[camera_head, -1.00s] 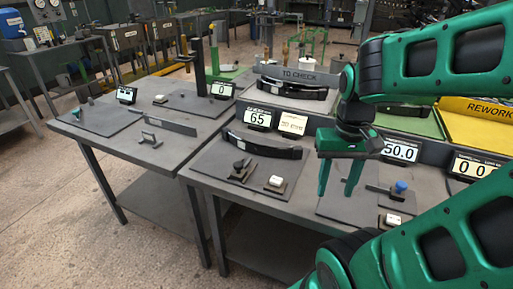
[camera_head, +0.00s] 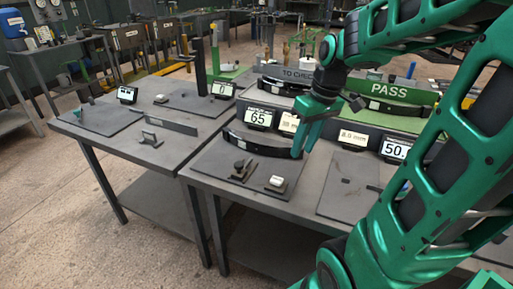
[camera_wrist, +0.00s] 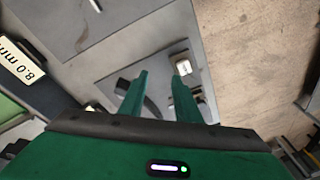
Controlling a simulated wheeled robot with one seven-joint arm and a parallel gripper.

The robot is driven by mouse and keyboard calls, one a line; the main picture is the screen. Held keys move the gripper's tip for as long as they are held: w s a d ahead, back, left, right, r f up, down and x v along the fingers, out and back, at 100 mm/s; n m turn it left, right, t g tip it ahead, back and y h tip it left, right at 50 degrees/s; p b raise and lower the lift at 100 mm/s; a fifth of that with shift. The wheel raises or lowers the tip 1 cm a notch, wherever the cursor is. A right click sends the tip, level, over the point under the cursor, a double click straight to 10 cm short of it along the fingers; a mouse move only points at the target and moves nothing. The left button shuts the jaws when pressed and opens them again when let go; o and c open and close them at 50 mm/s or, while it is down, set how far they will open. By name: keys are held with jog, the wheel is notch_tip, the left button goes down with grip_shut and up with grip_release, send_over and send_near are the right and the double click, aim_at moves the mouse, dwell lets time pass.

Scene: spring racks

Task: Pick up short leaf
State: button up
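A dark curved leaf (camera_head: 260,146) lies on the grey plate of the station with the display reading 65. Another dark leaf (camera_head: 290,92) is in the tray marked TO CHECK, and a further one (camera_head: 400,108) is in the green PASS tray. I cannot tell by sight which is the short leaf. My gripper (camera_head: 304,147) points down by the right end of the leaf at the 65 station. In the wrist view my gripper (camera_wrist: 156,78) is open, with part of a dark leaf (camera_wrist: 152,106) between and beyond the fingers. No contact shows.
The 65 display (camera_head: 258,118) and a tag stand behind the leaf. A dark knob fixture (camera_head: 241,168) and a white-topped block (camera_head: 277,182) stand on the plate's front part. A right-hand plate (camera_head: 345,180) is mostly clear. A table with gauges (camera_head: 150,138) stands left.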

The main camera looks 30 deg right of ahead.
aim_at(259, 145)
jog(key=w+n+t+y, duration=0.1)
jog(key=w+n+y, duration=0.1)
jog(key=w+n, duration=0.95)
jog(key=w+a+f+m, duration=0.1)
jog(key=w+f, duration=0.1)
jog(key=f, duration=0.1)
jog(key=w+a+f+m, duration=0.1)
jog(key=w+f, duration=0.1)
jog(key=f, duration=0.1)
jog(key=w+a+f+m, duration=0.1)
jog(key=w+f, duration=0.1)
jog(key=f, duration=0.1)
jog(key=shift+w+a+f+m, duration=0.15)
jog(key=shift+w+a+m, duration=0.05)
jog(key=shift+w+m, duration=0.15)
jog(key=shift+c, duration=0.2)
jog(key=shift+t, duration=0.3)
grip_shut()
